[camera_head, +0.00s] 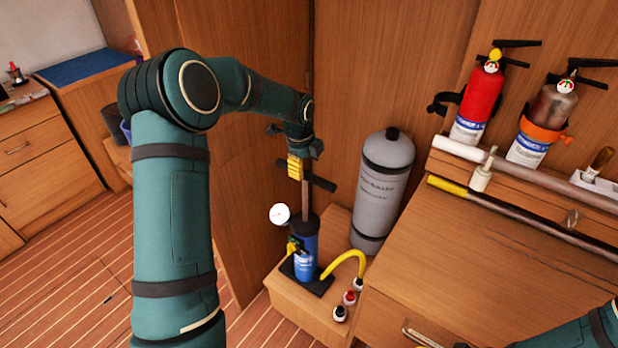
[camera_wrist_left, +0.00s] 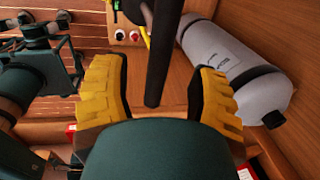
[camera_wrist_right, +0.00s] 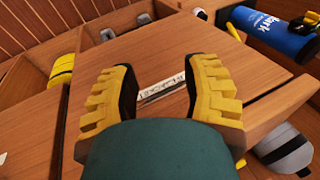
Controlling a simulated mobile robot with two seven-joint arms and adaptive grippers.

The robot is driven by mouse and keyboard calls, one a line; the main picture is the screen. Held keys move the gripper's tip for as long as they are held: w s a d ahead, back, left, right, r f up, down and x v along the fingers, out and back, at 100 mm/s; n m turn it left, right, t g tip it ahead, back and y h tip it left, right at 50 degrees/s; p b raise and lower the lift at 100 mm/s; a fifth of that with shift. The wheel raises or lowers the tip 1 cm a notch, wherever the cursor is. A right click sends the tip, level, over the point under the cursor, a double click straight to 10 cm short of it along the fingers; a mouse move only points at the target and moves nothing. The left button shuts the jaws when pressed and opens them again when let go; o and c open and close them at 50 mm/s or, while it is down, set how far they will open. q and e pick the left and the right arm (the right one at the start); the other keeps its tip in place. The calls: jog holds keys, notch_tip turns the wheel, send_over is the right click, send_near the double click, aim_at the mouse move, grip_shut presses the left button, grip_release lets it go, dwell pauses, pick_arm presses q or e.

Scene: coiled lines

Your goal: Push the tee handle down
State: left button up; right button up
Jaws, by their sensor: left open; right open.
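A hand pump with a blue barrel (camera_head: 304,250) stands upright on a low wooden box. Its rod (camera_head: 305,200) rises from the barrel to a black tee handle (camera_head: 322,183), which is well above the barrel.
A grey cylinder (camera_head: 382,185) stands close behind the pump. A wooden cabinet (camera_head: 470,270) is at right; two extinguishers, one red (camera_head: 480,100), hang above.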

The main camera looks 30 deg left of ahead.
aim_at(308, 173)
pick_arm(q)
jog(key=shift+w+f, duration=0.2)
jog(key=shift+f, duration=0.7)
jog(key=shift+w+f, duration=0.15)
jog(key=shift+f, duration=0.7)
jog(key=shift+w+f, duration=0.2)
jog(key=shift+f, duration=0.7)
grip_shut()
